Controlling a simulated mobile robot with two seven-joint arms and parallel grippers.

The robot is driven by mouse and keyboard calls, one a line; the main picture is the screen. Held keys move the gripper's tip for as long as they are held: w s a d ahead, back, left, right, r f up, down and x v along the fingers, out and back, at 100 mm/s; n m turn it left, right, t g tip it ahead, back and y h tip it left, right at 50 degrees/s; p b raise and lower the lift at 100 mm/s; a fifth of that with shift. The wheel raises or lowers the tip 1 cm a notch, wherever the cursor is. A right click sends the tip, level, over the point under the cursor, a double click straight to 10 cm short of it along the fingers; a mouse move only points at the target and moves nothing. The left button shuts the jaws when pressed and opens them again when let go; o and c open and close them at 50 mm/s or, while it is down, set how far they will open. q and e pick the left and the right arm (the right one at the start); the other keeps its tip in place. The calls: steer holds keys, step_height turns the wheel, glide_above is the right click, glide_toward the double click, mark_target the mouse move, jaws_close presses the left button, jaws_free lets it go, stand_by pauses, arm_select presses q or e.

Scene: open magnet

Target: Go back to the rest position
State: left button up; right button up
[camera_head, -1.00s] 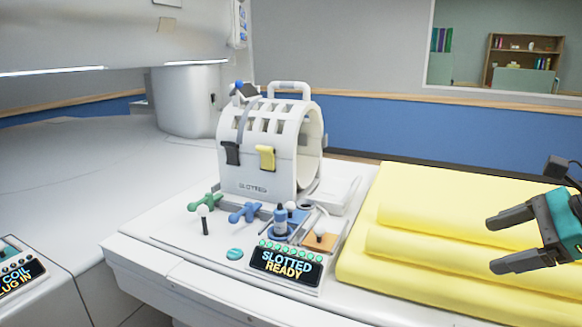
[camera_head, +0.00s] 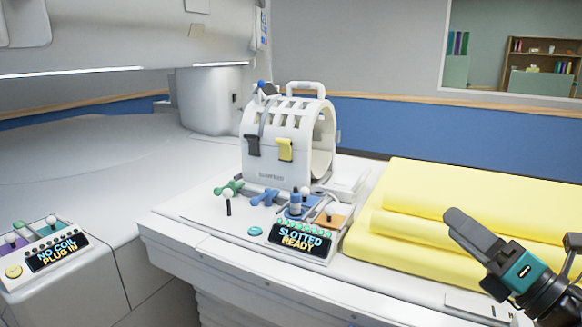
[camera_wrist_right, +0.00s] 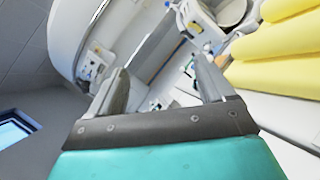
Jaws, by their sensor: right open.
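My right gripper (camera_head: 468,240) is at the right of the head view, in front of the folded yellow blankets (camera_head: 480,200). It is open and empty, and only one finger shows clearly there. In the right wrist view its two fingers (camera_wrist_right: 165,88) stand wide apart with nothing between them. The white slotted coil (camera_head: 280,160) stands upright on the white table (camera_head: 190,228), left of the blankets and apart from the gripper. My left gripper is not in view.
A panel reading "SLOTTED READY" (camera_head: 302,240) sits in front of the coil beside green and blue knobs. A console reading "NO COIL PLUG IN" (camera_head: 57,252) stands at the left. The large white scanner (camera_head: 110,40) overhangs the upper left. Open space lies before the table.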

steer(key=s+d+f+m+g+h, duration=0.2)
steer(key=s+f+m+g+h, duration=0.15)
steer(key=f+m+h, duration=0.7)
steer(key=s+d+f+m+g+h, duration=0.15)
steer(key=s+f+m+h, duration=0.45)
steer(key=m, duration=1)
steer(key=s+a+f+m+g+y, duration=0.55)
steer(key=s+a+f+g, duration=0.4)
steer(key=s+f, duration=0.35)
steer(key=w+a+f+n+t+y+p, duration=0.1)
steer(key=w+a+f+t+y+p, duration=0.1)
steer(key=w+f+t, duration=0.3)
steer(key=shift+w+a+t+p, duration=0.3)
steer(key=shift+w+a+t, duration=0.3)
steer(key=shift+t, duration=0.35)
steer(key=shift+c, duration=1.1)
